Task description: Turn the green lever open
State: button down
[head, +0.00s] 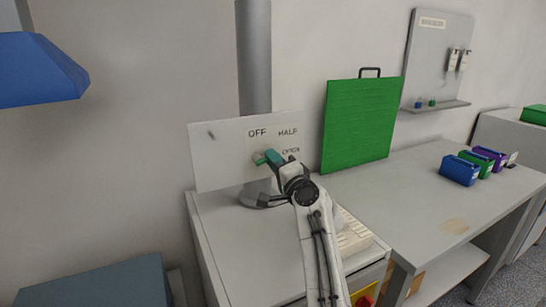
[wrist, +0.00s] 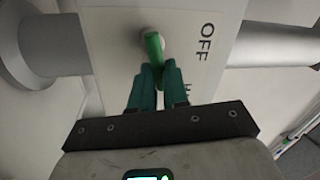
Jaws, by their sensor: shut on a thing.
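The green lever (wrist: 153,46) is mounted on a white panel (head: 222,160) with the labels OFF, HALF and OPEN. In the head view this is roughly rightward, toward the side of the OPEN label (head: 291,152). My gripper (wrist: 157,72) is shut on the lever, one teal finger on each side. In the head view my gripper (head: 272,158) hides most of the lever. The HALF label is partly covered in the wrist view.
A grey vertical pipe (head: 254,60) stands behind the panel. A green board (head: 360,122) leans on the wall to the right. Blue, green and purple boxes (head: 459,170) sit on the right table. A blue object (head: 38,68) hangs at upper left.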

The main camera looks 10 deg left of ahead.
jog(key=shift+d+f+m+t+h+p, duration=0.15)
jog(key=shift+f+m+h+p, duration=0.15)
jog(key=shift+m, duration=0.55)
jog(key=shift+a+f+m+t+h+p, duration=0.15)
jog(key=shift+f+m+h+p, duration=0.1)
jog(key=shift+m, duration=0.6)
jog(key=shift+d, duration=0.1)
jog(key=c, duration=1.1)
grip_release()
jog(key=shift+c, duration=0.2)
jog(key=v, duration=1)
jog(key=shift+s+d+p, duration=0.25)
jog(key=shift+s+p, duration=0.05)
jog(key=shift+f, duration=0.15)
